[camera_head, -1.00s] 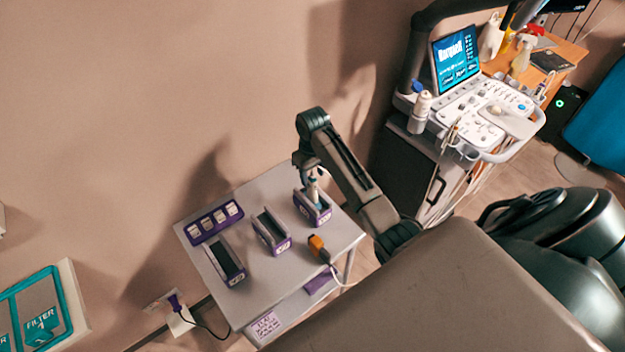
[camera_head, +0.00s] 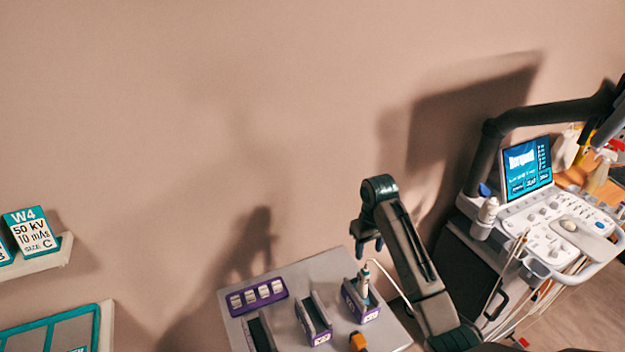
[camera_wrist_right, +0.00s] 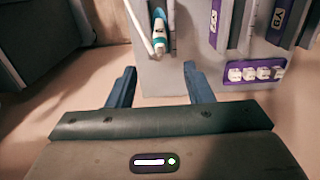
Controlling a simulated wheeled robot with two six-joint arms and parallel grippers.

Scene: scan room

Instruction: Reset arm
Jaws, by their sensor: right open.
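My right gripper (camera_head: 369,247) hangs above and behind the right end of the grey table (camera_head: 335,268). In the right wrist view its two fingers are apart with nothing between them (camera_wrist_right: 158,85). A white and teal probe (camera_head: 365,281) stands in the rightmost purple-fronted holder (camera_head: 361,309), just below the gripper and apart from it. The probe also shows in the right wrist view (camera_wrist_right: 159,32), beyond the fingertips. My left gripper is out of view.
Two more holders, a middle one (camera_head: 316,319) and a left one (camera_head: 262,334), stand on the table beside a purple labelled strip (camera_head: 257,296). An orange plug (camera_head: 358,342) lies in front. An ultrasound cart (camera_head: 545,243) stands to the right. Wall shelves (camera_head: 50,260) are at left.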

